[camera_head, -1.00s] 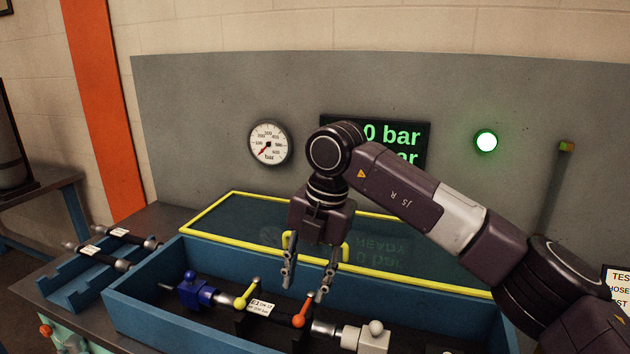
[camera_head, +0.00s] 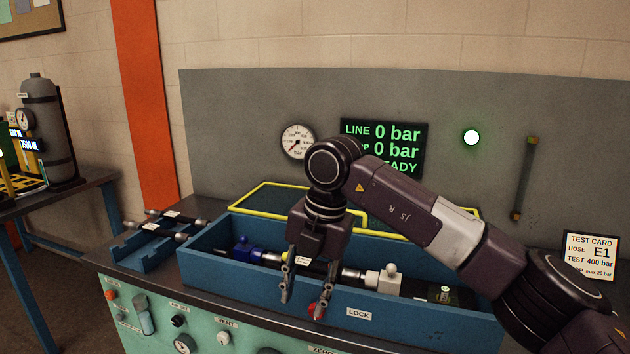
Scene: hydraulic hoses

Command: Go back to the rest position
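My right gripper (camera_head: 304,288) hangs from the arm that comes in from the right, fingers pointing down and apart, with nothing seen between them. It shows in front of the blue test trough (camera_head: 410,307). In the trough lie a hose assembly with a blue fitting (camera_head: 243,248) on the left and a pale fitting (camera_head: 383,280) on the right; my gripper hides part of its middle. A red part (camera_head: 318,310) shows by the right fingertip; I cannot tell whether they touch. My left gripper is not in view.
A yellow-framed clear lid (camera_head: 262,197) lies behind the trough. The screen (camera_head: 384,148) reads 0 bar, and a green lamp (camera_head: 471,137) is lit. A hose rack (camera_head: 150,252) stands left. The bench front (camera_head: 255,325) carries knobs. A side table with a grey cylinder (camera_head: 47,130) stands far left.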

